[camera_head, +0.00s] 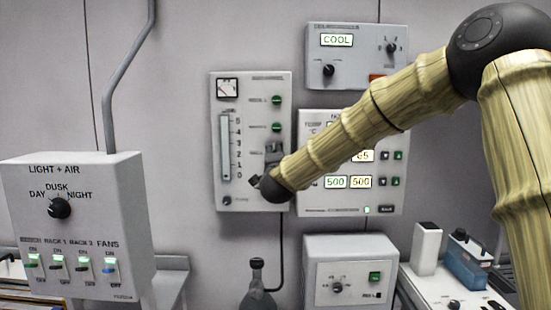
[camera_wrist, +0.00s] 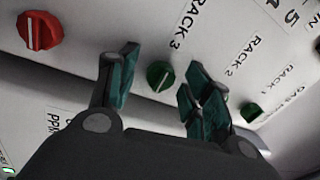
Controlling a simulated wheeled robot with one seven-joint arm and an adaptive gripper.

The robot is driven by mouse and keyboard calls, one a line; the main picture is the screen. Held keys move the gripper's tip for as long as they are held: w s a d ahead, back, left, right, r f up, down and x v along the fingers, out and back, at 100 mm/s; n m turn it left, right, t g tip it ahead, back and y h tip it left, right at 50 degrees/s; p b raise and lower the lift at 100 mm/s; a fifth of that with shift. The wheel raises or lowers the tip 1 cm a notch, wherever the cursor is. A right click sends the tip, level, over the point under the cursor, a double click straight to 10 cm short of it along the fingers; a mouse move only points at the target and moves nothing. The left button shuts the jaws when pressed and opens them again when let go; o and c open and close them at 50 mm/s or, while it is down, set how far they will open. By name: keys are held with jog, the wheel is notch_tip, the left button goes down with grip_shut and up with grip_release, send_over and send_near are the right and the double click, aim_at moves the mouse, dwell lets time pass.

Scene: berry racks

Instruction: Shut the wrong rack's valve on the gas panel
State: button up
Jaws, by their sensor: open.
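The grey gas panel (camera_head: 215,130) hangs on the wall, with two green valve knobs (camera_head: 277,113) showing on its right side. My gripper (camera_head: 272,150) is at the panel's lower right, covering part of it. In the wrist view my gripper (camera_wrist: 160,82) is open, its green pads on either side of a green knob (camera_wrist: 160,76) in line with the RACK 3 label (camera_wrist: 184,25). The spot below the RACK 2 label (camera_wrist: 243,55) is mostly hidden by the right finger. A red knob (camera_wrist: 40,34) is at upper left.
A control box (camera_head: 353,42) reading COOL is above right, and a display panel (camera_head: 398,195) adjoins on the right. A LIGHT + AIR box (camera_head: 110,190) stands out at left. A white box (camera_head: 350,250) and dark flask (camera_head: 257,290) are below.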

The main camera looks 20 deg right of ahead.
jog(key=v, duration=1.2)
jog(key=shift+f, duration=0.15)
